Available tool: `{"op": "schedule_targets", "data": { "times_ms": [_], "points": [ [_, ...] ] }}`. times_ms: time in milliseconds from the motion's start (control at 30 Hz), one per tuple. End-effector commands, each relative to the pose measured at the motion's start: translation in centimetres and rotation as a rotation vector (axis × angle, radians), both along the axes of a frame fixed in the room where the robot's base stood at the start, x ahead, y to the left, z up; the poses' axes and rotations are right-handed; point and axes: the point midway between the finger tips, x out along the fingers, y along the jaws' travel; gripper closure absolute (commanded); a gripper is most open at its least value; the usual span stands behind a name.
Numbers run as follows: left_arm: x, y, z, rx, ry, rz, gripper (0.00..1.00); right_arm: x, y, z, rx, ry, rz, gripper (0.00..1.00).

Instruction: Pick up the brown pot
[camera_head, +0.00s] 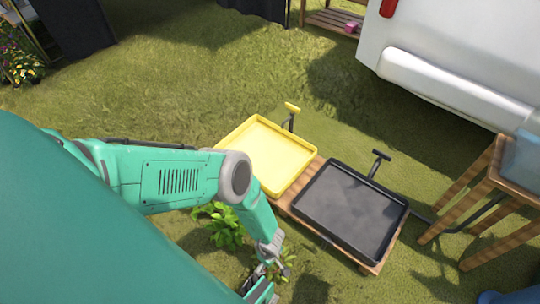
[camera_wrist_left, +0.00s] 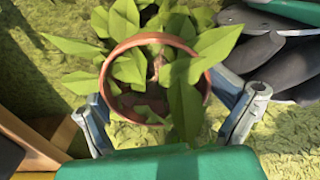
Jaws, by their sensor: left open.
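The brown pot (camera_wrist_left: 104,80) shows in the left wrist view as a terracotta ring seen from above, with broad green leaves (camera_wrist_left: 184,105) growing out over its rim. My left gripper (camera_wrist_left: 168,112) is open, with one finger on each side of the pot; I cannot tell whether either finger touches it. In the head view my left gripper (camera_head: 262,286) is low at the bottom centre, beside green leaves (camera_head: 283,264). The pot itself is hidden there. My right gripper is in neither view.
A yellow tray (camera_head: 268,150) and a black tray (camera_head: 350,207) rest on a low wooden platform (camera_head: 290,204) right of my arm. Another leafy plant (camera_head: 226,229) stands close to my left arm. A wooden table (camera_head: 468,222) is at the right. Open grass lies beyond.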

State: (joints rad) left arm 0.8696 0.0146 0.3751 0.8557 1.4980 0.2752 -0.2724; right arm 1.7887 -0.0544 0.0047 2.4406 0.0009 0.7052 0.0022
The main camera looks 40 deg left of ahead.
Motion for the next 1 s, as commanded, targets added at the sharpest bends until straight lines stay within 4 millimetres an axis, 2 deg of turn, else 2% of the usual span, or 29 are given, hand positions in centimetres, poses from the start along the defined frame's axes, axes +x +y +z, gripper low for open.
{"op": "schedule_targets", "data": {
  "times_ms": [133, 167, 200, 267, 300, 733, 767, 800, 867, 1000],
  "points": [
    [-0.3, 0.0, 0.0, 0.000, 0.005, -0.001, 0.02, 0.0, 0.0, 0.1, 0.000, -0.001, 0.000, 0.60],
    [-0.3, 0.0, 0.1, 0.000, 0.005, -0.001, 0.22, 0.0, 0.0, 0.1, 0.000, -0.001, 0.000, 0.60],
    [-0.3, 0.0, 0.1, 0.000, 0.004, -0.001, 0.36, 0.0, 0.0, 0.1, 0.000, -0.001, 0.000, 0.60],
    [-0.3, 0.0, 0.1, 0.000, 0.004, -0.001, 0.57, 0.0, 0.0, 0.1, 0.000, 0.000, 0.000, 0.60],
    [-0.3, 0.0, 0.1, 0.000, 0.004, -0.001, 0.62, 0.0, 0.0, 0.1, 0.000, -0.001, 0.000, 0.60],
    [-0.4, 0.0, 0.4, 0.001, 0.006, -0.002, 0.63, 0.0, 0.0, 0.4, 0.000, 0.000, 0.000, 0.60],
    [-0.4, 0.0, 0.7, 0.001, 0.006, -0.003, 0.64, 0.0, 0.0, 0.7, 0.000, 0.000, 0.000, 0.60],
    [-0.4, 0.0, 1.1, 0.001, 0.007, -0.004, 0.70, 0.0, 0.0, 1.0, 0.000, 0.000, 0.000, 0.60],
    [-0.4, 0.0, 2.1, 0.001, 0.008, -0.003, 0.75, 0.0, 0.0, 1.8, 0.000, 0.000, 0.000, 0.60],
    [-0.4, -0.1, 4.8, 0.000, 0.008, -0.004, 0.75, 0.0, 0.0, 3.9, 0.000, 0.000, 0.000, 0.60]
  ]
}}
